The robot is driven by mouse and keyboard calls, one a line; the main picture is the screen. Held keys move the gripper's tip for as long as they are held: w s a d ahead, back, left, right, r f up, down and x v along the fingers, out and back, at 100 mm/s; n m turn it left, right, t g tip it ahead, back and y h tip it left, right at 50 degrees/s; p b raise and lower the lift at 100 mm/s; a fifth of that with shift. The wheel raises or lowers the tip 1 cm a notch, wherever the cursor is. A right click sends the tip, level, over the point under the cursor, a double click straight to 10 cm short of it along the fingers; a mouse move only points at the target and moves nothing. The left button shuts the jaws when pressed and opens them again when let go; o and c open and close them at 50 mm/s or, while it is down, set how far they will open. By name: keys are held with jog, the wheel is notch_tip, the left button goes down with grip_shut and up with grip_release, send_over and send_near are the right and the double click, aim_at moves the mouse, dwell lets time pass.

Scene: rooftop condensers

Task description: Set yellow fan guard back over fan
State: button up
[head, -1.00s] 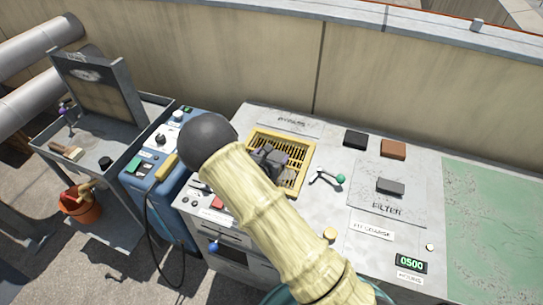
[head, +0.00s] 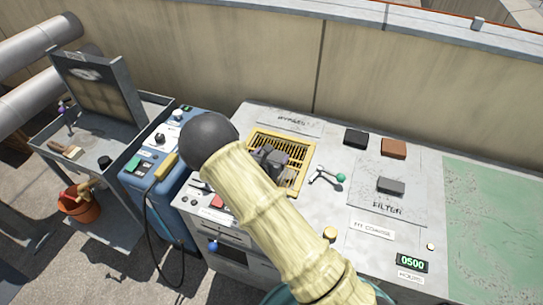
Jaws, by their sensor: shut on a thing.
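The yellow fan guard (head: 294,148) is a square slatted grille at the back left of the grey condenser top (head: 330,228). It appears to lie flat on or just above that surface. My gripper (head: 270,160) is at the guard's middle and is shut on it, though the fingertips are partly hidden. My arm covers the guard's front left part. The fan is not visible beneath the guard, and I cannot tell whether the guard's edges are fully seated.
A lever with a green knob (head: 340,177) stands right of the guard. A black block (head: 355,138), a brown block (head: 394,149) and a filter panel with a dark handle (head: 391,186) lie farther right. A blue machine (head: 150,190) and a grey cart (head: 88,150) stand left.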

jog(key=shift+f, duration=0.1)
dwell(0.4)
jog(key=o, duration=1.2)
jog(key=shift+s, duration=0.15)
jog(key=v, duration=1.7)
jog(key=shift+a, duration=0.15)
